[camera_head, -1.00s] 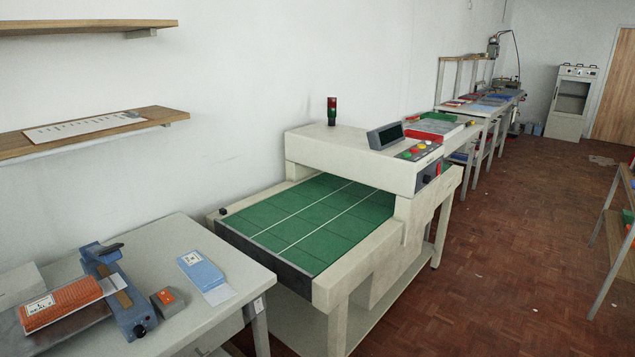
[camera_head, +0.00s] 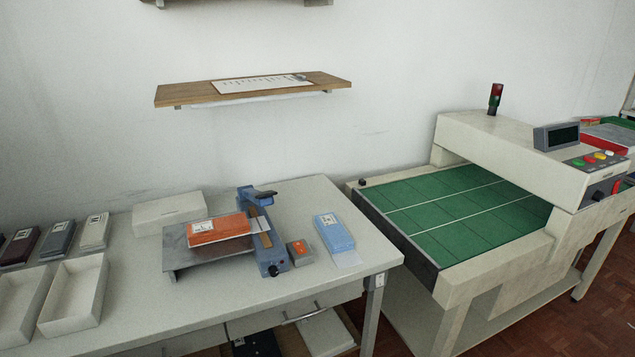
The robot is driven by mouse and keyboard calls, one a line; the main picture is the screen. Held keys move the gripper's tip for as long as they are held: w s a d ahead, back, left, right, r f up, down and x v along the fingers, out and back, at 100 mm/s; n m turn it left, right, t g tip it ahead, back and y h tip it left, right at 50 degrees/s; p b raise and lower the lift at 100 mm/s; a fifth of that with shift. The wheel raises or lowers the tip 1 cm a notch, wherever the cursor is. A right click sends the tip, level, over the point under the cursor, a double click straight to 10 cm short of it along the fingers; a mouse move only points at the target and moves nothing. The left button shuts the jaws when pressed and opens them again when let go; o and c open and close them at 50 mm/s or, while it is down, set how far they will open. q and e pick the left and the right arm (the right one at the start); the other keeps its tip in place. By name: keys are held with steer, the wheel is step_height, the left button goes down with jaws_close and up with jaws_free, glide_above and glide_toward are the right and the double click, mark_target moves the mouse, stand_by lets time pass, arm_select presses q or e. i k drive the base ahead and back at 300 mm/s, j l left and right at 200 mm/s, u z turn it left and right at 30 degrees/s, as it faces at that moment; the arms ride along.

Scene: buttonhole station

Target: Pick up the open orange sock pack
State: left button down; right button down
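The orange sock pack (camera_head: 220,230) lies on a grey metal plate (camera_head: 185,254) on the left table, with a white label on its left part. Its right end reaches the blue sealer (camera_head: 262,238), and a pale flap shows there. A blue pack (camera_head: 333,232) with a white label and a pale flap lies to the right of the sealer. Neither of my grippers is in view.
A small grey box with an orange top (camera_head: 300,252) sits beside the sealer. White trays (camera_head: 75,292) and several dark and pale packs stand at the left. A white box (camera_head: 168,212) is behind the plate. A green-belted machine (camera_head: 460,214) stands right. The table's front is mostly clear.

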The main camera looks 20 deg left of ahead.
mark_target(213, 229)
steer(key=u, duration=0.95)
